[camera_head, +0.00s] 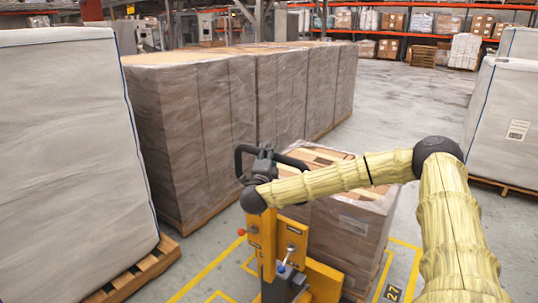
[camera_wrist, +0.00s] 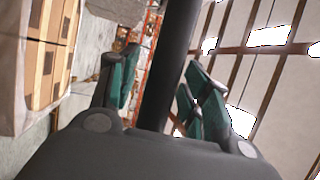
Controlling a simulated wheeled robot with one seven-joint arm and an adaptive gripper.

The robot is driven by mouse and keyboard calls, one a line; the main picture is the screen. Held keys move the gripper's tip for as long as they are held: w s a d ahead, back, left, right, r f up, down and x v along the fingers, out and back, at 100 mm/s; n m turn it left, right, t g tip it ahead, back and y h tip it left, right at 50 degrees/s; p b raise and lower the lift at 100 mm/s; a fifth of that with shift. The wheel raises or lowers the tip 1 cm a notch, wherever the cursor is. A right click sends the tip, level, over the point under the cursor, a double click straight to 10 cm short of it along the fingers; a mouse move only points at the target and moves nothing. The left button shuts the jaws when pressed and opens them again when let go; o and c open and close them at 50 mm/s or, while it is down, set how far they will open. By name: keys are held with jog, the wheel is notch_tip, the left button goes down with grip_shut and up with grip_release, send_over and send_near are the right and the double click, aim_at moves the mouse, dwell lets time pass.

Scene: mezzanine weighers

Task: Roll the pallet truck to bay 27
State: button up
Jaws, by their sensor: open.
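The yellow pallet truck (camera_head: 266,240) stands in the lower middle of the head view, with a black looped handle (camera_head: 242,156) on top. A wrapped pallet load of cartons (camera_head: 350,225) is just beyond its mast. A black plate marked 27 (camera_head: 392,293) lies on the floor at the load's near right, by yellow bay lines (camera_head: 405,246). My gripper (camera_head: 264,172) is at the handle, small and partly merged with it. In the wrist view my gripper's green-padded fingers (camera_wrist: 160,85) are apart, with a black bar (camera_wrist: 180,50) between them. Contact with the bar cannot be told.
A tall wrapped load (camera_head: 70,150) on a wooden pallet stands close at left. A row of wrapped loads (camera_head: 200,125) stands behind the truck. Another wrapped load (camera_head: 507,120) is at right. Clear grey floor (camera_head: 400,105) runs between, toward orange racking (camera_head: 400,35).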

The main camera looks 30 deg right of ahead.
grip_shut()
jog(key=shift+a+f, duration=0.1)
jog(key=shift+a, duration=0.05)
